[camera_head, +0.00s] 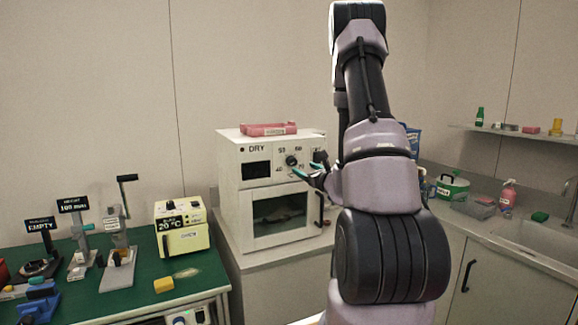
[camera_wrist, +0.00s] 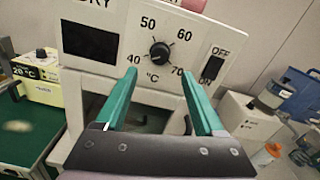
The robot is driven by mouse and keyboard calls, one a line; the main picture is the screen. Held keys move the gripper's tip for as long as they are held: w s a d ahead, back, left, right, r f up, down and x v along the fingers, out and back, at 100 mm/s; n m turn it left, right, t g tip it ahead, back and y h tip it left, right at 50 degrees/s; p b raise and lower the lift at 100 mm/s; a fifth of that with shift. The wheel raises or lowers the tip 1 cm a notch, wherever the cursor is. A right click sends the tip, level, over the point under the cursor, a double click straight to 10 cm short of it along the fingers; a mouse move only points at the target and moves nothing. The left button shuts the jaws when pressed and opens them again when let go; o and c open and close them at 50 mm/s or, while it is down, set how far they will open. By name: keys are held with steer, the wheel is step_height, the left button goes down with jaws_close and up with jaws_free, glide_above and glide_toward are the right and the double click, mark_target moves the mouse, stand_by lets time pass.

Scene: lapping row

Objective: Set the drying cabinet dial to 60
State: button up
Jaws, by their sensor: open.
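The white drying cabinet (camera_head: 230,185) stands on the counter, marked DRY. Its black round dial (camera_wrist: 160,52) is on the upper front panel, ringed by the marks 40, 50, 60 and 70; it also shows in the head view (camera_head: 291,160). I cannot clearly tell which mark its pointer faces. My gripper (camera_wrist: 158,76) is open and empty, its two green fingers pointing at the panel. In the wrist view the fingertips show just below the dial, one to each side, and do not appear to touch it. In the head view my gripper (camera_head: 309,170) is right of the dial.
A black OFF/ON switch (camera_wrist: 213,66) is right of the dial. A dark display (camera_wrist: 90,42) is at left. A pink item (camera_head: 268,129) lies on top of the cabinet. A yellow 20 °C device (camera_head: 183,228) stands on the green mat at left.

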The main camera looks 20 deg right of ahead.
mark_target(294, 162)
steer(key=w, duration=0.8)
steer(key=shift+w+a, duration=0.15)
steer(key=shift+w, duration=0.2)
jaws_close()
